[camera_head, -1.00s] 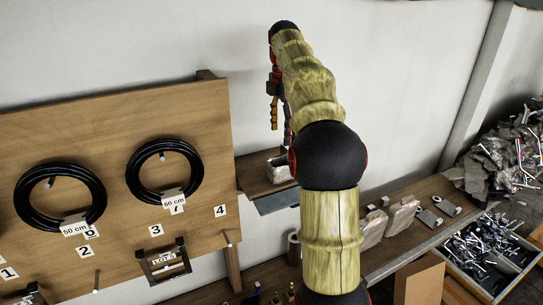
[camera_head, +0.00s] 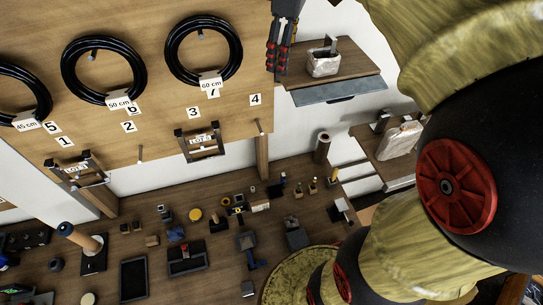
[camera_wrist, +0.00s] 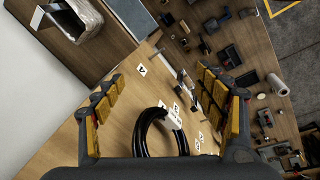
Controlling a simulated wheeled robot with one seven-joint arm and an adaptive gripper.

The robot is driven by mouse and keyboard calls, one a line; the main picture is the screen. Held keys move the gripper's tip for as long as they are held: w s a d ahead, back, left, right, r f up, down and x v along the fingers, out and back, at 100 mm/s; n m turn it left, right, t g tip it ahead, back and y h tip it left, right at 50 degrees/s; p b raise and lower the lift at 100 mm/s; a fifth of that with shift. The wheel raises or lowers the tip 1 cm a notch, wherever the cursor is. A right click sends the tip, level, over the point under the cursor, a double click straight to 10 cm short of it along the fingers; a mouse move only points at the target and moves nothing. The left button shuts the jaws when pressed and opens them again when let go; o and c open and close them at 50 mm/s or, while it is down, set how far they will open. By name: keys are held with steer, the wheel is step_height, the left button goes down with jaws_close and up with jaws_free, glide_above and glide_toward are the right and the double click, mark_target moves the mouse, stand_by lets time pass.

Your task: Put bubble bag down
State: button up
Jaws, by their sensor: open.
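A pale, wrinkled bag that looks like the bubble bag (camera_head: 322,66) sits on a small wooden shelf (camera_head: 355,68) right of the pegboard. In the wrist view, the bag (camera_wrist: 78,22) shows at the upper left on a wooden surface, partly cut off by the frame edge. My gripper (camera_head: 274,62) is beside the shelf's left end, in front of the pegboard's right edge, apart from the bag. In the wrist view, my gripper (camera_wrist: 160,90) is open, its yellow-padded fingers wide apart with nothing between them. Another pale bag (camera_head: 400,142) stands on a lower surface at right.
Black hose rings (camera_head: 104,70) hang on the wooden pegboard (camera_head: 150,30). Below is a workbench (camera_head: 215,250) crowded with small parts, trays and tools. My arm hides much of the right side.

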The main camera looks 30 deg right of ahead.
steer(key=s+a+f+m+t, duration=0.1)
steer(key=s+a+f+m, duration=0.3)
steer(key=s+a+f, duration=0.3)
steer(key=s+a+f+m+t, duration=0.2)
steer(key=s+a+f+m, duration=0.2)
steer(key=s+a+f, duration=0.3)
steer(key=shift+s+f+y, duration=0.4)
steer(key=shift+s+f, duration=0.25)
steer(key=shift+s, duration=1.45)
steer(key=shift+s, duration=0.1)
